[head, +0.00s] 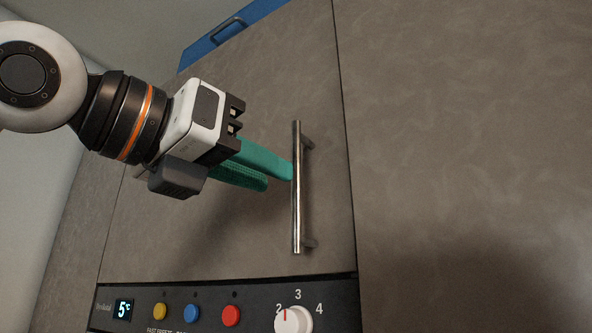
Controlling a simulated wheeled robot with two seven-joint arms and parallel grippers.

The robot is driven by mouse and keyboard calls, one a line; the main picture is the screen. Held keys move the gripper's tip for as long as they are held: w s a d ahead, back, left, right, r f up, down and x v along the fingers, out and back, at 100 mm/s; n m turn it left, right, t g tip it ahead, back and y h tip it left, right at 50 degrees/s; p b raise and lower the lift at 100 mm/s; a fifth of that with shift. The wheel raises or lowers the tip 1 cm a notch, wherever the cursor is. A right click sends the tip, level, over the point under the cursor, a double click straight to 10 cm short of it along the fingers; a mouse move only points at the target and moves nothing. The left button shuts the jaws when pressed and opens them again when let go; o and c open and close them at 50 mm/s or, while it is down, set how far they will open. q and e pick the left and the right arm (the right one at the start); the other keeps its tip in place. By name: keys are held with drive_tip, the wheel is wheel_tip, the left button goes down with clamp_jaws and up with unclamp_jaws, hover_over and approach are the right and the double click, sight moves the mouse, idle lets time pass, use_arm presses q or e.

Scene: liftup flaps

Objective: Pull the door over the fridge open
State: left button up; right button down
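A grey-brown door panel (215,235) with a vertical metal bar handle (297,215) fills the middle of the head view, just above a dark fridge control panel. Above it at the top left is a blue panel (262,12) with a small dark handle (228,30), partly out of view. My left gripper (280,178) has green fingers with their tips apart and nothing seen between them. One fingertip is at the left edge of the metal bar; I cannot tell whether it touches. The other ends short of the bar. My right gripper is not in view.
The control panel (260,309) has a 5°C display (123,309), coloured buttons and a white dial (292,320). A wide grey-brown panel (465,140) without a visible handle stands to the right. A pale wall shows at the far left.

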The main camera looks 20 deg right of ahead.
sight(292, 183)
use_arm(q)
drive_tip(key=p+x, duration=0.1)
drive_tip(key=x, duration=0.4)
drive_tip(key=shift+w+d+p, duration=0.1)
drive_tip(key=shift+d+p, duration=0.25)
drive_tip(key=shift+p, duration=0.05)
clamp_jaws()
